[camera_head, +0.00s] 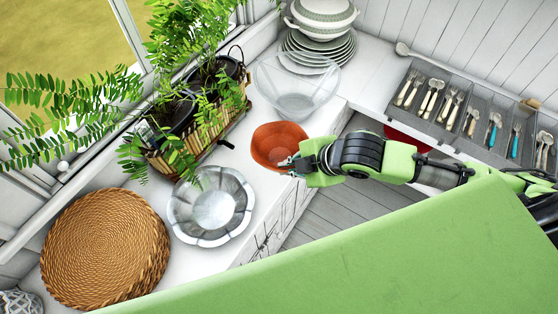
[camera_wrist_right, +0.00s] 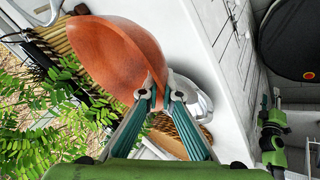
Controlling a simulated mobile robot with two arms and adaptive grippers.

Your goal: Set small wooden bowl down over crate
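The small wooden bowl (camera_head: 272,143) is reddish-orange and held tilted above the white counter. In the right wrist view the bowl (camera_wrist_right: 112,52) fills the upper middle. My right gripper (camera_head: 293,163) is shut on its rim, its two fingertips (camera_wrist_right: 160,97) pinching the wall. The slatted wooden crate (camera_head: 204,139) with dark plant pots stands to the left of the bowl, by the window. In the wrist view the crate (camera_wrist_right: 50,42) is partly hidden behind the bowl. My left gripper (camera_wrist_right: 271,112) seems to show small at the right of the wrist view, its opening unclear.
A glass bowl (camera_head: 297,92) and stacked plates (camera_head: 322,50) stand behind the bowl. A silver fluted bowl (camera_head: 211,207) and round wicker tray (camera_head: 105,245) lie front left. Fern leaves (camera_head: 60,95) overhang the crate. A cutlery tray (camera_head: 470,110) is at the right.

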